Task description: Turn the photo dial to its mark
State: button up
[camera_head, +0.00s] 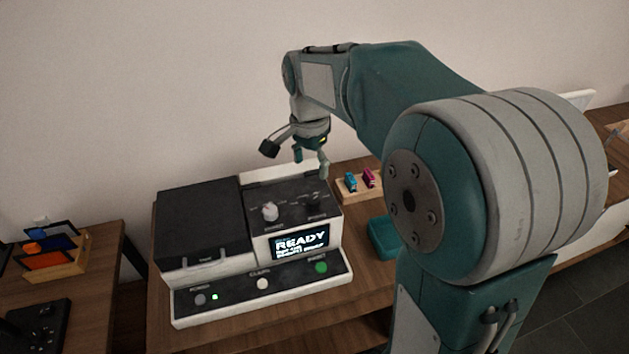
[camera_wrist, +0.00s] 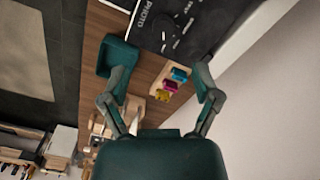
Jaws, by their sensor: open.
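The photo dial (camera_head: 315,201) looks like a dark knob at the right of the machine's upper panel, and its pointer is too small to read in the head view. In the wrist view the PHOTO label (camera_wrist: 146,16) shows at the top edge, with white dial marks to its right; I cannot tell the dial's angle. My gripper (camera_head: 310,164) is open and empty, pointing down above the back right of the panel, apart from the dial. Its two spread fingers also show in the wrist view (camera_wrist: 161,72).
A pale knob (camera_head: 270,211) is left of the dial. The machine's screen (camera_head: 300,243) reads READY. A wooden block with small coloured pieces (camera_head: 352,184) and a teal tray (camera_head: 383,240) stand to the right. A wall is close behind.

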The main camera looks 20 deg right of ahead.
aim_at(313, 199)
jog(key=shift+m, duration=0.3)
jog(key=f, duration=0.7)
jog(key=w+d+f, duration=0.1)
jog(key=f, duration=0.3)
jog(key=shift+f, duration=0.15)
jog(key=shift+a, duration=0.15)
jog(key=shift+a, duration=0.1)
jog(key=shift+c, duration=0.6)
grip_shut()
